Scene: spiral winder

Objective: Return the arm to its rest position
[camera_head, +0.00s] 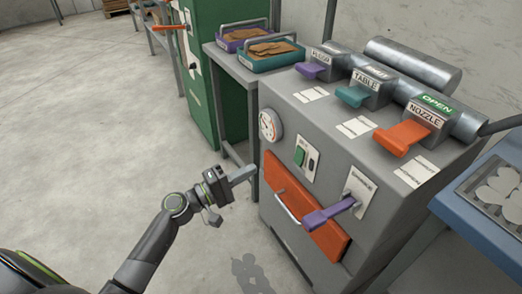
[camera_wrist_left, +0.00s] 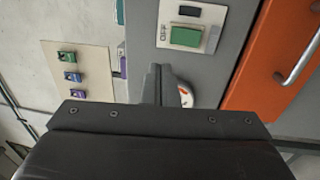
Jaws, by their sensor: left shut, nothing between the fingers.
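My left arm comes in from the lower left in the head view. Its gripper (camera_head: 245,174) is shut and empty, held in front of the left side of the grey machine (camera_head: 275,235), close to the front face. I cannot tell the exact gap. In the left wrist view the closed fingers (camera_wrist_left: 158,85) point toward the machine front, below the green switch (camera_wrist_left: 186,37) and partly over the round gauge (camera_wrist_left: 185,95). The gauge also shows in the head view (camera_head: 268,125). My right gripper is not in view.
The machine front has an orange panel (camera_head: 283,194) with a handle and a purple lever (camera_head: 330,213) sticking out. Purple, teal and orange levers (camera_head: 402,137) line the top. A green cabinet (camera_head: 218,30) and a table with trays stand behind. Open floor (camera_head: 80,150) lies to the left.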

